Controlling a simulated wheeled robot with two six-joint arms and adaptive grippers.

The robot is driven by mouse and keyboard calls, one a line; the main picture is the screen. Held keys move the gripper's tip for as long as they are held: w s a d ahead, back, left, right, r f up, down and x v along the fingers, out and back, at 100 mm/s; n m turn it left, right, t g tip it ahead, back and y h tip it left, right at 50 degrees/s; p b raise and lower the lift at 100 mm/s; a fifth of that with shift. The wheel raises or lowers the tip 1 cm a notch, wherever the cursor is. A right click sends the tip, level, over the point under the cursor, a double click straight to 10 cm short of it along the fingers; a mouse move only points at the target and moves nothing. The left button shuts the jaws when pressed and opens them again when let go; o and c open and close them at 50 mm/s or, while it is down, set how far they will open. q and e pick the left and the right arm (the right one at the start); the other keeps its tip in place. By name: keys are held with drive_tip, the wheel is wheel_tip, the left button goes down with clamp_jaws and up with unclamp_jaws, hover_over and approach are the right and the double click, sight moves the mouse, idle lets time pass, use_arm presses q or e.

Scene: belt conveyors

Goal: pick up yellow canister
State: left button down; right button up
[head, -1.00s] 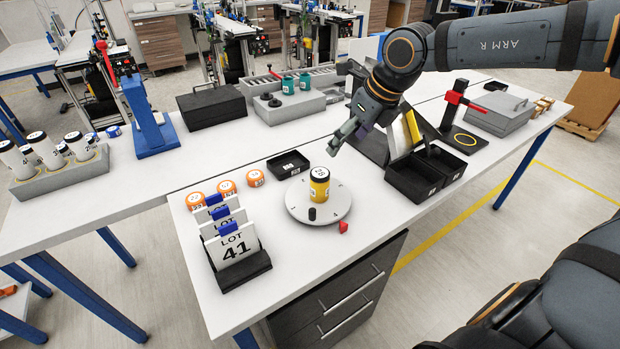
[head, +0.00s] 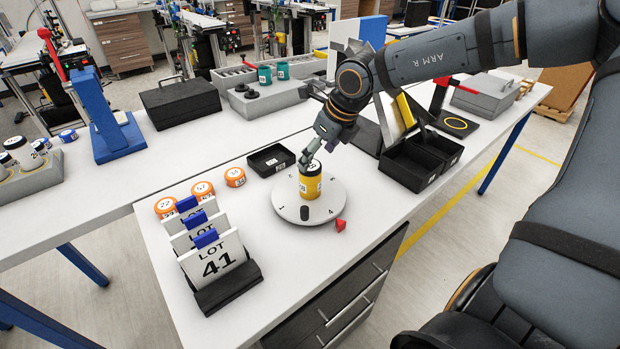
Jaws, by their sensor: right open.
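The yellow canister (head: 310,184) stands upright on a round light-grey turntable (head: 328,209) in the head view. It has a yellow body with a dark band and a white top with dark print. My right gripper (head: 308,160) is open at the canister's top, reaching in from behind it. Its fingers point down and overlap the canister's upper edge in the picture. I cannot tell whether they touch it. My left gripper is out of view.
A small black peg (head: 305,213) and a red pointer (head: 340,225) are at the turntable's front. Orange canisters (head: 235,177) and LOT cards (head: 215,262) stand left. A black tray (head: 271,160) lies behind, black bins (head: 408,168) right.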

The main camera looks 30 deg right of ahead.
sight(312, 165)
drive_tip(key=shift+w+f, duration=0.15)
drive_tip(key=x, duration=0.1)
drive_tip(key=p+x, duration=0.1)
drive_tip(key=x, duration=0.3)
drive_tip(key=shift+s+a+p, duration=0.25)
drive_tip(key=shift+a+p, duration=0.05)
drive_tip(key=shift+w+f, duration=0.1)
drive_tip(key=shift+f, duration=0.05)
drive_tip(key=shift+c, duration=1.4)
drive_tip(key=c, duration=1.2)
drive_tip(key=shift+r, duration=0.2)
